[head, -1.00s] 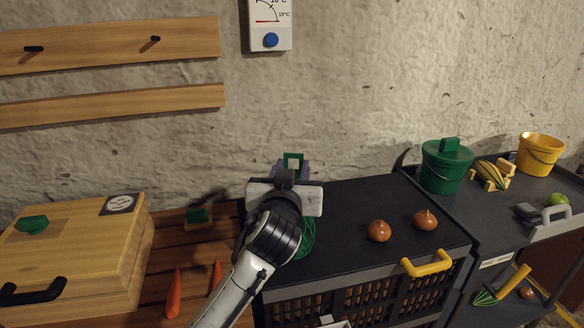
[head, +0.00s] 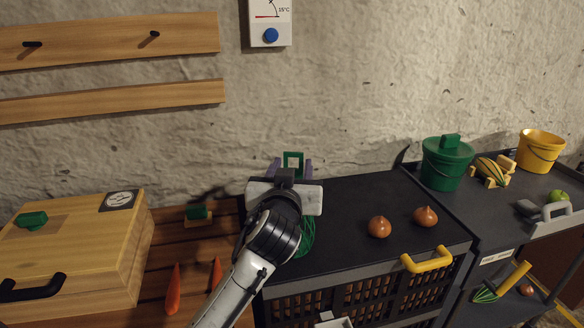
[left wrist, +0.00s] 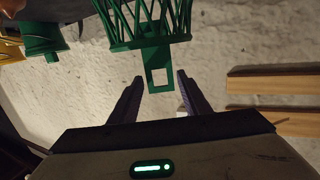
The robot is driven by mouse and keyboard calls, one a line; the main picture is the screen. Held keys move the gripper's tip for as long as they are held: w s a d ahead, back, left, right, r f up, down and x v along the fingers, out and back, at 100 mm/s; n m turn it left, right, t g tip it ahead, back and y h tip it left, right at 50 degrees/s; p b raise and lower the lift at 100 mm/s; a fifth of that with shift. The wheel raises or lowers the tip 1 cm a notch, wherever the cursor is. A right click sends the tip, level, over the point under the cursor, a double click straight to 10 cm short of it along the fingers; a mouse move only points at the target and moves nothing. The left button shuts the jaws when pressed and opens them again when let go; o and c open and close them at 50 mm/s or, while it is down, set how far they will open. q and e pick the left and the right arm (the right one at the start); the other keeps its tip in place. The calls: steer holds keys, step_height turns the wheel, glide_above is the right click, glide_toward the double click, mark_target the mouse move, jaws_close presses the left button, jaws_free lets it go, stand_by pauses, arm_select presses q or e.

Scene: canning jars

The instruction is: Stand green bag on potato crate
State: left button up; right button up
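The green bag (head: 308,238) is an open mesh with a square loop tab on top. In the head view my left gripper hides most of it. In the left wrist view, the mesh (left wrist: 150,22) and its tab (left wrist: 158,72) show upside down. My left gripper (head: 292,168) is open, with its purple fingers on either side of the tab and a gap on both sides. The bag appears upright on the black top (head: 350,205) of a dark slatted crate, apparently the potato crate; its base contact is hidden.
Two onions (head: 379,227) (head: 425,217) sit right of the bag, near the yellow handle (head: 427,261). A green lidded bucket (head: 446,164) and a yellow bucket (head: 540,150) stand farther right. A wooden box (head: 75,250) and carrots (head: 173,290) are at left.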

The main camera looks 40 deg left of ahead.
arm_select(q)
steer(key=shift+o, duration=1.2)
steer(key=b+v, duration=0.1)
steer(key=v, duration=0.9)
steer(key=shift+s, duration=0.2)
arm_select(e)
steer(key=shift+w+a+f, duration=0.1)
steer(key=shift+w+a, duration=0.05)
steer(key=shift+a, duration=0.1)
steer(key=shift+f, duration=0.1)
